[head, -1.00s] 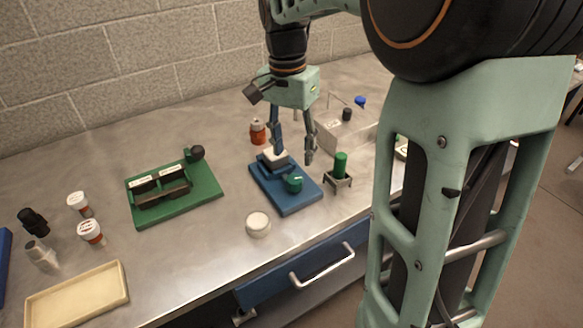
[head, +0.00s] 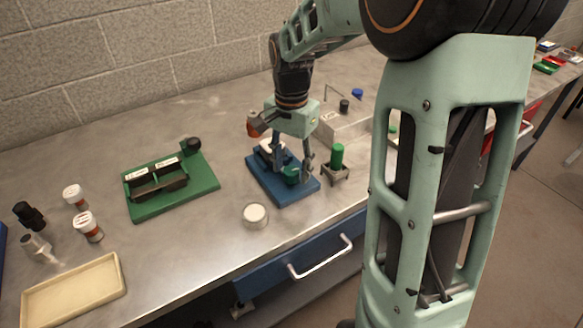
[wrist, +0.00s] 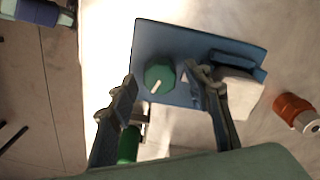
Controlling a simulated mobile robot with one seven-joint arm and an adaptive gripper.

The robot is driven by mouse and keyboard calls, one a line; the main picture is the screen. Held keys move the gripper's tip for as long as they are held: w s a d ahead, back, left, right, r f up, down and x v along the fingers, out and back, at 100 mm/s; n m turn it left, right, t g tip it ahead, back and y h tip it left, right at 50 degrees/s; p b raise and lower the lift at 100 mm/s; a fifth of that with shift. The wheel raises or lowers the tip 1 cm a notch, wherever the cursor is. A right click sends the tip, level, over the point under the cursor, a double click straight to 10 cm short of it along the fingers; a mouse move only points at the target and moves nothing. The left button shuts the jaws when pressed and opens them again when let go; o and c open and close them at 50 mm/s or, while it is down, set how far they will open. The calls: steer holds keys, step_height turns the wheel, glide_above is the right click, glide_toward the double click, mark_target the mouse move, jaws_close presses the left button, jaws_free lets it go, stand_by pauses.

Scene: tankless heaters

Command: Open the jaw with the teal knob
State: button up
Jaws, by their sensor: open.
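The teal knob (head: 291,175) sits on the front part of a blue jaw fixture (head: 300,195). The wrist view shows the knob (wrist: 158,77) from above, with a pale line across its top. A white block (wrist: 238,95) sits at the blue jaw, beside the knob. My gripper (head: 293,163) is low over the fixture, open and pointing down. In the wrist view, my gripper's fingertips (wrist: 162,79) lie on either side of the knob. I cannot tell whether they touch it.
A green cylinder (head: 338,155) on a small stand is close to the right of the fixture. A green fixture (head: 185,193) with a black knob stands left, and a white round jar (head: 255,215) in front. The bench between them is clear.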

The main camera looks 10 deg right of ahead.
steer(key=shift+f, duration=0.2)
steer(key=c, duration=1.1)
